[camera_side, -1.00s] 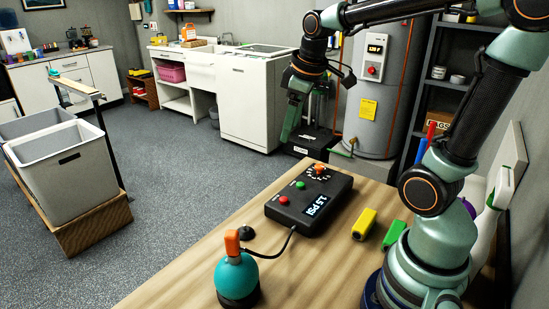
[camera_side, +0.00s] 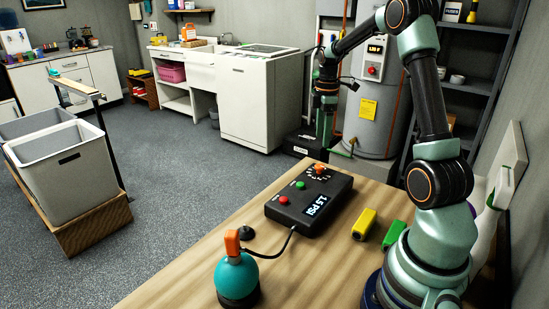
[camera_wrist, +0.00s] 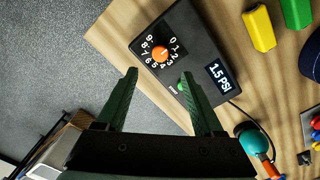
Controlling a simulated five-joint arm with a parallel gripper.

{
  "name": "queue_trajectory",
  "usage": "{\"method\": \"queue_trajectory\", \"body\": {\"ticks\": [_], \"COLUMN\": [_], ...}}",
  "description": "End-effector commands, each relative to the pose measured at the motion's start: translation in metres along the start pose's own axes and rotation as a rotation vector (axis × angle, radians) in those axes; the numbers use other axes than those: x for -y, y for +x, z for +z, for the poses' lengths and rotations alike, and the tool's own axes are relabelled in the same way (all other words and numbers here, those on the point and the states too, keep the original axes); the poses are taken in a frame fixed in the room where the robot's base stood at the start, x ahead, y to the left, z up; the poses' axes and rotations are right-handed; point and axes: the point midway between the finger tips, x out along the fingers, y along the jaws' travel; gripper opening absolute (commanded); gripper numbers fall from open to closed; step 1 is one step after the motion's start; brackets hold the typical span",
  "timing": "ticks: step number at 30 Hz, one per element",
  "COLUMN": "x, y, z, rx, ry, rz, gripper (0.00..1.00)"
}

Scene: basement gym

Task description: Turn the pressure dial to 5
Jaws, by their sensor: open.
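A black control box (camera_side: 330,190) lies on the wooden bench; its display (camera_side: 318,206) reads 1.5 PSI. An orange dial knob (camera_side: 318,168) is at the box's far end, with white numbers around it. In the wrist view the knob (camera_wrist: 160,54) shows inside a ring of digits; I cannot make out which digit it points to. My gripper (camera_wrist: 160,75) is open and empty, its two green fingers apart, with the knob seen just beyond the tips. In the side view my gripper (camera_side: 324,140) points down behind the box's far end, apart from it.
The box has a green button (camera_side: 300,185) and a red button (camera_side: 283,200). A teal bulb (camera_side: 237,277) with an orange top is cabled to the box. A yellow block (camera_side: 364,224) and a green block (camera_side: 393,235) lie to the right. Bench is clear between bulb and blocks.

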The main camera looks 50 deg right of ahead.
Motion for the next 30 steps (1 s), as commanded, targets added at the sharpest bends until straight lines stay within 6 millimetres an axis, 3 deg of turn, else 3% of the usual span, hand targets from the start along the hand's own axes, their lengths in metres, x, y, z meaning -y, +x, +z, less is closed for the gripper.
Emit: {"method": "queue_trajectory", "body": {"ticks": [6, 13, 19, 28, 30], "x": [0.002, 0.001, 0.001, 0.0, 0.0], "y": [0.045, 0.08, 0.093, 0.095, 0.095], "z": [0.0, 0.0, -0.001, -0.001, -0.001], "rx": [0.001, 0.0, 0.0, 0.0, 0.0], "ry": [0.0, 0.001, 0.001, 0.001, 0.001], "rz": [-0.006, -0.004, -0.001, 0.0, 0.0], "gripper": [0.69, 0.69, 0.69, 0.69, 0.42]}}
